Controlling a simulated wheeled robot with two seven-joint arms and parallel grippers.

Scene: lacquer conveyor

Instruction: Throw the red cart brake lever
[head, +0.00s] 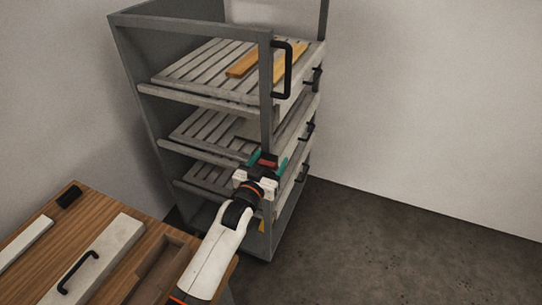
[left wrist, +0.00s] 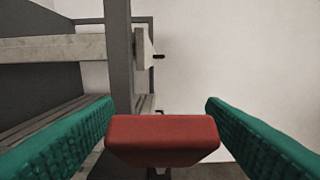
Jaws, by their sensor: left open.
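The red brake lever (head: 267,160) is on the near front post of the grey cart (head: 191,23). In the left wrist view its red block-shaped handle (left wrist: 162,139) lies low in the middle, between the two green finger pads. My left gripper (head: 268,161) is at the lever, with its fingers open on either side of the handle; gaps show on both sides. The lever's lower part and mount are mostly hidden. My right gripper is in neither view.
The cart has slatted shelves (head: 180,95) with black handles, and yellow-orange strips (head: 243,65) lie on the top one. A wooden table (head: 25,262) with a pale board (head: 98,258) and black handle stands at lower left. Dark floor (head: 400,245) on the right is clear.

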